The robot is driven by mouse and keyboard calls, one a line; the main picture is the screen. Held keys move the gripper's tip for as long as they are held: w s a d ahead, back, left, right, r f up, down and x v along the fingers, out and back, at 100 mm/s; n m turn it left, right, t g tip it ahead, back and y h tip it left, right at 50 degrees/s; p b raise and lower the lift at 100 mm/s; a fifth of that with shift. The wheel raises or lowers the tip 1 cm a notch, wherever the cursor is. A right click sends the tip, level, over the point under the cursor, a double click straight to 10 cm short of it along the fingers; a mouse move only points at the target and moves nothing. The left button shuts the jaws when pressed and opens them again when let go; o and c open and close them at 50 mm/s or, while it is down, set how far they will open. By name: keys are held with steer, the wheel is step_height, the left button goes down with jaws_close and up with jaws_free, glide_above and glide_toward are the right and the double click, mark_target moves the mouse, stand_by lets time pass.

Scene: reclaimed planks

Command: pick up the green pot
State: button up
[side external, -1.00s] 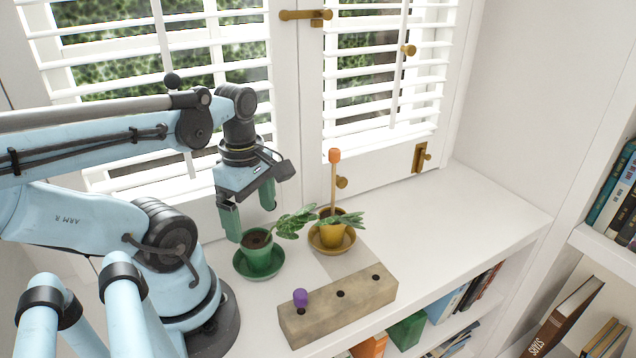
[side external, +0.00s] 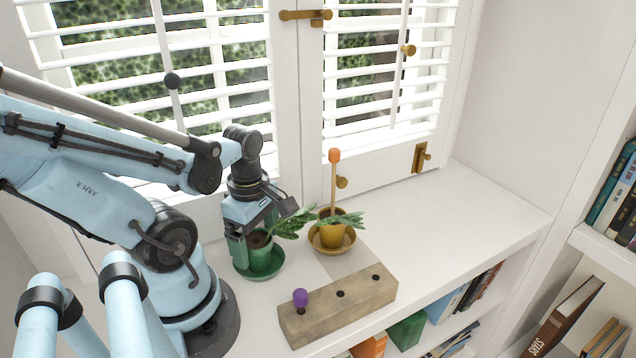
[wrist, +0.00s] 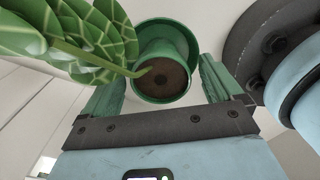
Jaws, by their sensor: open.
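The green pot (side external: 259,261) stands upright on its green saucer (side external: 274,273) on the white shelf top. It holds dark soil and a leafy plant (side external: 292,223) leaning right. In the wrist view the pot (wrist: 164,42) sits centrally, its soil opening toward the camera. My gripper (side external: 256,240) is open and low at the pot, with one finger on either side of its rim. In the wrist view the fingers (wrist: 160,88) flank the pot. I cannot tell whether either finger touches it. The far finger is partly hidden by the pot and plant.
A yellow pot (side external: 332,234) with a plant and orange-tipped stick stands close right on its saucer. A wooden block (side external: 338,308) with holes and a purple peg (side external: 300,297) lies in front. Shuttered windows (side external: 380,80) are behind. The shelf top at right (side external: 450,215) is clear.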

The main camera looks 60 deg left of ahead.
steer(key=shift+f, duration=0.45)
steer(key=shift+c, duration=0.2)
steer(key=c, duration=1.4)
steer(key=shift+r, duration=0.2)
step_height(320, 180, up, 13)
steer(key=shift+f, duration=0.15)
steer(key=shift+f, duration=0.1)
stand_by(0.4)
